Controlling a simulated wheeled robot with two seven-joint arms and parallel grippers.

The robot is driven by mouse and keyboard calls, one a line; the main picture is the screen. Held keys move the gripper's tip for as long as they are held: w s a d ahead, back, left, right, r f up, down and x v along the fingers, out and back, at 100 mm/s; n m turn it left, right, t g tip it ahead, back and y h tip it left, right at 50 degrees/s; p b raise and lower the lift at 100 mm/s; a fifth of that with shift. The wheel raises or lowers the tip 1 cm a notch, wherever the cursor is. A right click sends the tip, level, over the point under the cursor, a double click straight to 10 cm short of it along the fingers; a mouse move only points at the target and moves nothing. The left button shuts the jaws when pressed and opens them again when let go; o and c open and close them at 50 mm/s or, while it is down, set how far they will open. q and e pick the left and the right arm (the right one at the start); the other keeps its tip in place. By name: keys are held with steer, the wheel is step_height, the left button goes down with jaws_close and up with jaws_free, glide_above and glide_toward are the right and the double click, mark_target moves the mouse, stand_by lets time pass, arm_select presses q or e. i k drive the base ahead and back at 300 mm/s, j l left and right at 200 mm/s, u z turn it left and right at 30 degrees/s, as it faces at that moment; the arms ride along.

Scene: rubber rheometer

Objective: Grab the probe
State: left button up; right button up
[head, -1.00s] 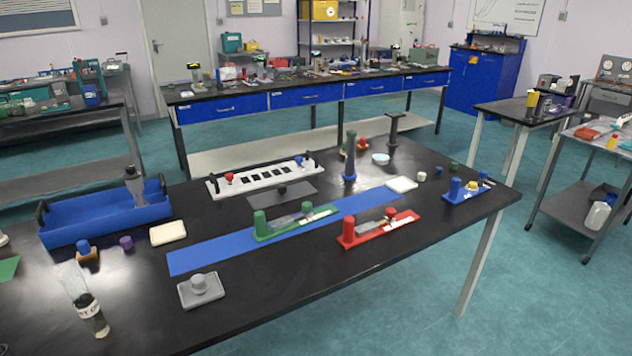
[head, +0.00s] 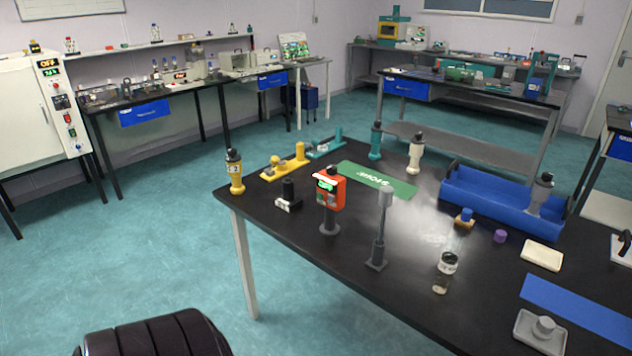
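No object is clearly marked as the probe. A slim grey upright piece with a thicker cylindrical head (head: 381,232) stands on a small square foot near the table's front edge; it may be the probe, but I cannot be sure. An orange device with a green display (head: 329,191) stands on a grey round-based post to its left. A clear jar with a dark lid (head: 445,272) stands to its right. Neither gripper shows in the head view.
The black table (head: 410,310) holds a blue tray (head: 485,211) with a grey bottle (head: 540,195), a green mat (head: 376,180), a yellow bottle (head: 235,172), yellow fixture (head: 284,162) and white bottle (head: 415,152). Open floor (head: 120,250) lies left of the table.

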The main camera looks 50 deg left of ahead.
mark_target(386, 192)
steer(key=u, duration=1.25)
steer(key=i+j+z, duration=0.15)
steer(key=k+j, duration=0.05)
steer(key=j, duration=0.05)
